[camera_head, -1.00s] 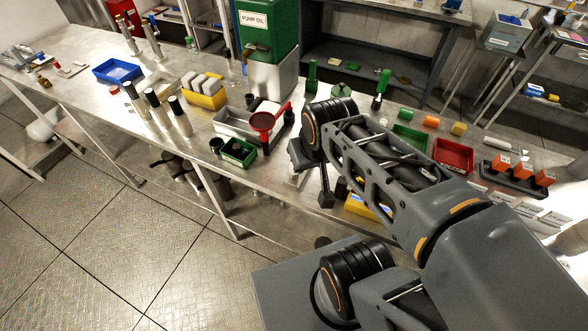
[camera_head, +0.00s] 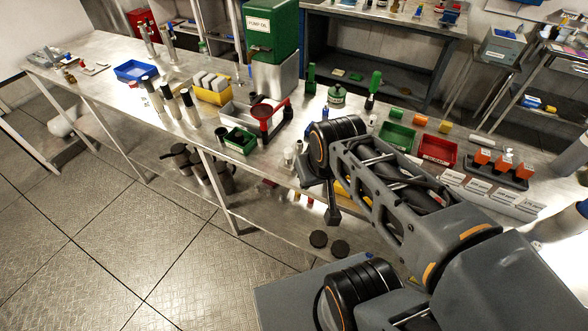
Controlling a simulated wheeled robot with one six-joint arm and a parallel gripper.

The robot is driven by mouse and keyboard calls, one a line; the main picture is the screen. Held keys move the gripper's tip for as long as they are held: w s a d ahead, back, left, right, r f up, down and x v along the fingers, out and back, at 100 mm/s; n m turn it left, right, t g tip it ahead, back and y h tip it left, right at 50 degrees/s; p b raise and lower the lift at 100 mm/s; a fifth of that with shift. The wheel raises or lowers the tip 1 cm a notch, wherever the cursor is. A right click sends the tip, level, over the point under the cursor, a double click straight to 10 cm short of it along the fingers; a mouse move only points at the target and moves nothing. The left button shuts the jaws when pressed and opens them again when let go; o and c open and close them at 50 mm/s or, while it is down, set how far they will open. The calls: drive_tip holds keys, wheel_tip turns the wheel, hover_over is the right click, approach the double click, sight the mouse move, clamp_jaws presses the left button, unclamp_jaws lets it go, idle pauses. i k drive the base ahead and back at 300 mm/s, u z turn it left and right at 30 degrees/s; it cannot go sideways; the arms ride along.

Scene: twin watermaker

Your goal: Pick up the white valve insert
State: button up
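My gripper (camera_head: 333,205) hangs at the front edge of the steel bench, below the dark wrist joint of my arm. Its fingers are small and dark, and I cannot tell whether they are open or shut. I see nothing clearly held in it. I cannot clearly identify the white valve insert. Small pale cylindrical pieces (camera_head: 289,156) stand on the bench just left of my wrist, and one could be it. A white rod-like piece (camera_head: 482,139) lies farther right on the bench. My arm hides part of the bench behind it.
A green bin (camera_head: 240,141) and a red-rimmed funnel (camera_head: 264,111) stand left of my arm. A green tray (camera_head: 397,137), a red tray (camera_head: 437,151) and a rack with orange blocks (camera_head: 497,165) are to the right. The floor in front at left is clear.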

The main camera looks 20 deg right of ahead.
sight(288, 152)
drive_tip(key=u, duration=0.05)
drive_tip(key=k, duration=0.1)
drive_tip(key=u, duration=1.85)
drive_tip(key=i, duration=1.35)
drive_tip(key=z, duration=2.55)
